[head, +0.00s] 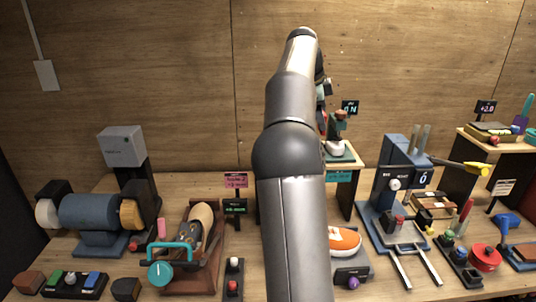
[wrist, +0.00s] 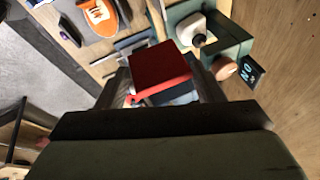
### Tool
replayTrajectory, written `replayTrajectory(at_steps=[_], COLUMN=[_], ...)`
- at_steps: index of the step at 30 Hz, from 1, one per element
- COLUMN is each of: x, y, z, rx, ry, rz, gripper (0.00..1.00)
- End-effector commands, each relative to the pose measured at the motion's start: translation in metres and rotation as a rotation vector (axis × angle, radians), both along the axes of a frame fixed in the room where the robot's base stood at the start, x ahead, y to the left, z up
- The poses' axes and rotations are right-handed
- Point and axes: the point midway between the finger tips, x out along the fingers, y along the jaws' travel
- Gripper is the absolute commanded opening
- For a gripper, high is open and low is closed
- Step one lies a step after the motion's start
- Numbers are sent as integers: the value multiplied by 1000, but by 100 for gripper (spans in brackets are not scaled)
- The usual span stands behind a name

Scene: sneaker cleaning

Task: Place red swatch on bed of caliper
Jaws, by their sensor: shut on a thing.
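A red swatch (wrist: 160,72), a square block with a bright red top, is held between the two dark fingers of my gripper (wrist: 162,92) in the wrist view. The gripper is shut on it, in the air above the bench. In the head view my arm hides most of the gripper and the swatch. I cannot tell for certain which device is the caliper. A green-based device (head: 341,153) with a "0 N" display (head: 350,107) stands on a small shelf behind my arm; its base also shows beside the swatch in the wrist view (wrist: 228,37).
An orange sneaker (head: 345,241) lies on a grey stand right of my arm. A blue device (head: 393,185) with two forks stands further right. A raised shelf (head: 492,142) at the far right holds another device. A brown shoe stand (head: 205,262) and a blue grinder (head: 92,212) are at left.

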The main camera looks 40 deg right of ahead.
Motion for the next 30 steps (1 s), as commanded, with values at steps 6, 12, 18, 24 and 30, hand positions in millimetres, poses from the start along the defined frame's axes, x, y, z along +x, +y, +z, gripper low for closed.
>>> replayTrajectory(at_steps=[6, 12, 18, 24, 30], x=[34, 82, 115, 129, 137], y=[7, 17, 25, 27, 29], z=[-12, -32, -70, -88, -111], rx=[1, 1, 1, 0, 3], ry=[4, 4, 3, 0, 3], rz=[6, 7, 6, 4, 2], gripper=[35, 35, 35, 35, 35])
